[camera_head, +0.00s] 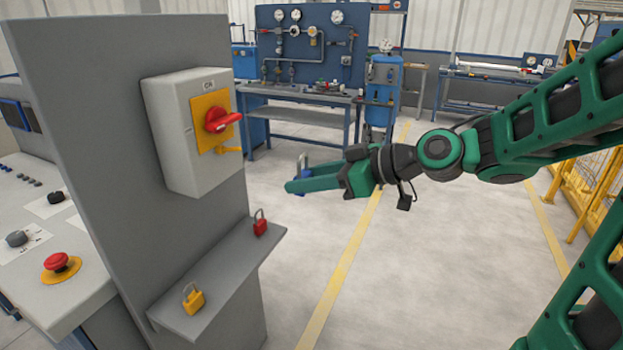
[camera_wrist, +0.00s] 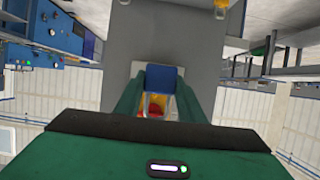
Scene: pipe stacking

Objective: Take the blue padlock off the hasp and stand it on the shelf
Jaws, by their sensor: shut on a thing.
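My gripper (camera_head: 296,185) is shut on the blue padlock (camera_head: 304,174), which shows as a small blue body with a grey shackle above the green fingers. In the wrist view the padlock (camera_wrist: 164,79) is a blue block between my two fingers (camera_wrist: 163,92). It is held in free air, to the right of the switch box and apart from it. The yellow hasp (camera_head: 231,150) on the grey box has no padlock on it. The grey shelf (camera_head: 222,270) juts from the panel below the box, lower and to the left of my gripper.
A red padlock (camera_head: 260,226) stands near the shelf's far end, and a yellow padlock (camera_head: 193,300) near its close end. The shelf between them is bare. The switch box (camera_head: 180,130) with its red handle (camera_head: 220,119) overhangs the shelf. Floor around my gripper is clear.

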